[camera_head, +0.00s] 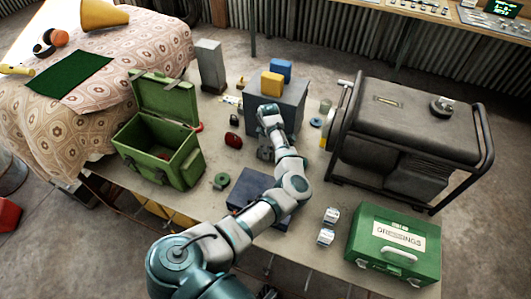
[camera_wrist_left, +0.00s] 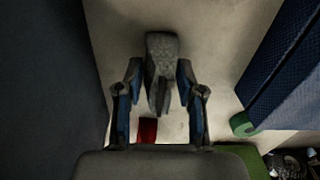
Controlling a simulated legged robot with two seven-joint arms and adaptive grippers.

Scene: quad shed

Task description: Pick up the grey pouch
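The grey pouch (camera_wrist_left: 162,65) lies on the tabletop in the left wrist view, narrow and mottled grey, with its near end between my fingers. My left gripper (camera_wrist_left: 158,105) is open, one finger on each side of the pouch, with gaps showing between them and it. In the head view my left gripper (camera_head: 265,150) points down at the table in front of a grey box, and I cannot clearly tell the pouch from the fingers there. My right gripper is not in view.
The grey box (camera_head: 290,108) stands close behind my gripper, and a dark blue box (camera_head: 243,186) is in front. A red item (camera_head: 233,140) and green ring (camera_head: 221,181) lie left. An open green case (camera_head: 150,150) and a generator (camera_head: 400,130) flank the space.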

